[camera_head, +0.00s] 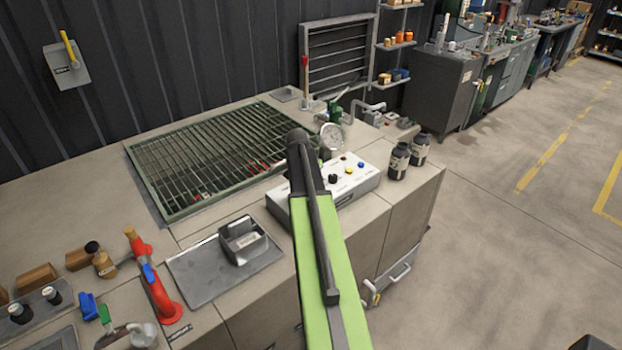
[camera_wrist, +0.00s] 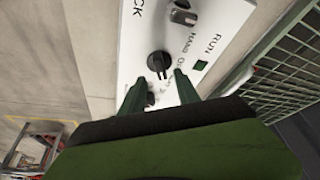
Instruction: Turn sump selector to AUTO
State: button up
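A white control box (camera_head: 352,184) stands on the bench, partly covered by my arm in the head view; its panel (camera_wrist: 136,35) also shows in the wrist view. A black selector knob (camera_wrist: 160,64) with a pointer sits on the panel, with HAND and a partly hidden word printed beside it. I cannot read an AUTO mark or the knob's full setting. My gripper (camera_wrist: 160,80) is open, its two green fingers apart, tips just short of the knob and on either side of it in the picture. Contact is not visible. In the head view the fingers are hidden behind my arm.
A dark knob (camera_wrist: 151,98) lies between the fingers. A gauge (camera_head: 331,136) stands behind the box, black bottles (camera_head: 398,161) to its right, and a green grating (camera_head: 205,160) to its left.

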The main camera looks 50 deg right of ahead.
jog(key=p+v, duration=0.9)
jog(key=v, duration=0.3)
jog(key=shift+a+r+p, duration=0.2)
jog(key=shift+p, duration=0.2)
